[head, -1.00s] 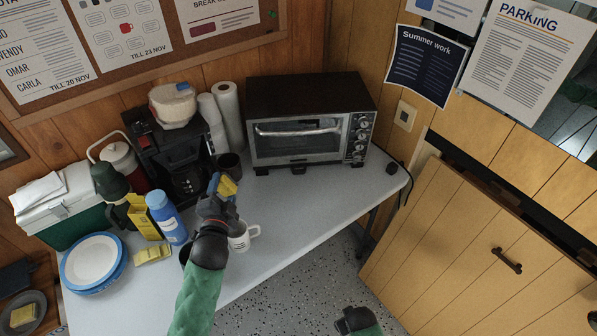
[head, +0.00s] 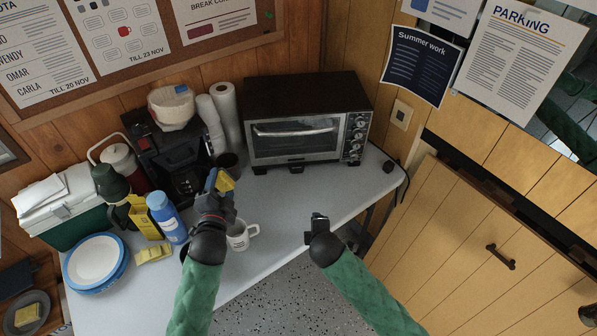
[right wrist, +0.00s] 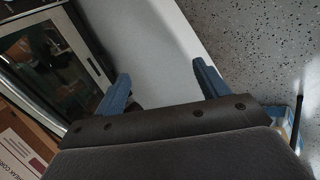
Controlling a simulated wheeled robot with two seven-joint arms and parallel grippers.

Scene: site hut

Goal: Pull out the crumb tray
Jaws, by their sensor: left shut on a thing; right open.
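The toaster oven (head: 307,118) stands at the back of the table with its glass door shut. A small dark tab (head: 296,168) shows under its front edge, possibly the crumb tray's grip; the tray itself is hidden. My left gripper (head: 219,182) is shut on a small yellow thing (head: 226,181), perhaps a sponge, left of and in front of the oven. My right gripper (head: 319,217) is over the table's front edge, in front of the oven. In the right wrist view it is open and empty (right wrist: 162,76), with the oven door (right wrist: 62,50) at upper left.
A white mug (head: 238,237) stands beside my left gripper. A coffee maker (head: 178,160), a blue bottle (head: 166,217), a cooler (head: 66,222) and plates (head: 95,261) crowd the left. The table (head: 290,200) is clear in front of the oven. A wooden door (head: 480,260) stands at right.

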